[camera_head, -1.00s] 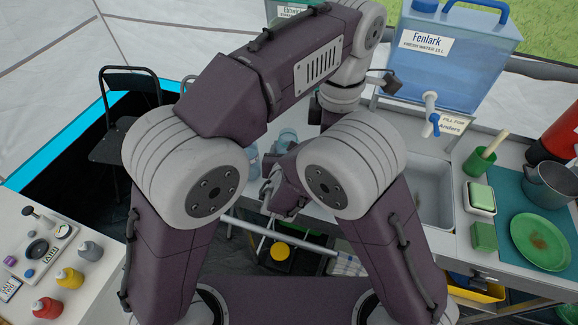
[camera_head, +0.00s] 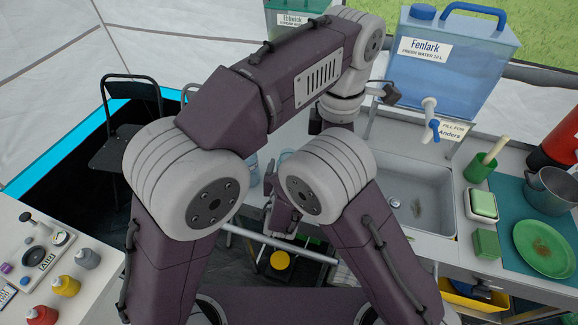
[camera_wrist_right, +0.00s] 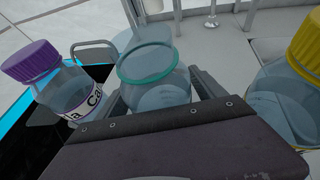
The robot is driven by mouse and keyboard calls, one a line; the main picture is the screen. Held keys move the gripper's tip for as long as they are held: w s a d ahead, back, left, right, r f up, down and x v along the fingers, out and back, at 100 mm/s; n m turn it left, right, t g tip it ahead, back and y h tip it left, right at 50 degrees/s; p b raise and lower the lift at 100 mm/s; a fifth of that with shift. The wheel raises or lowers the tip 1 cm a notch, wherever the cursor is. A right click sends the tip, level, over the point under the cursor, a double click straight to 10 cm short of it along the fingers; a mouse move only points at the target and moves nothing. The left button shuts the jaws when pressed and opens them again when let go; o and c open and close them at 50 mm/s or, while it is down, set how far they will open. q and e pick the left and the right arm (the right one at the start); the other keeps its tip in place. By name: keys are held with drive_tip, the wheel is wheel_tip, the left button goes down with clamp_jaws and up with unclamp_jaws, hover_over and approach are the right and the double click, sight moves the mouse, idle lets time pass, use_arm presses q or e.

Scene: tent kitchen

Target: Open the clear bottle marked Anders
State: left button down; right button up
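The right wrist view shows a clear bottle (camera_wrist_right: 160,92) with a green ring at its top between the fingers of my right gripper (camera_wrist_right: 162,88). One finger stands on each side, close to its wall; I cannot tell whether they touch it. No Anders marking is readable on any bottle. To its left is a clear bottle with a purple cap (camera_wrist_right: 68,85) and a label reading "Ca…". To its right is one with a yellow cap (camera_wrist_right: 297,95). In the head view, my left arm reaches toward the sink; its fingertips are not clearly visible.
A blue water tank marked Fenlark (camera_head: 450,60) stands behind the sink (camera_head: 410,195). A card reading "Fill for Anders" (camera_head: 452,128) is below its tap (camera_head: 430,115). A green plate (camera_head: 543,248) and pot (camera_head: 552,190) are at right. Several small bottles stand on the left table (camera_head: 95,265).

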drive_tip(key=shift+r+p, duration=0.3)
drive_tip(key=shift+s, duration=0.35)
drive_tip(key=v, duration=1.1)
drive_tip(key=shift+s, duration=0.15)
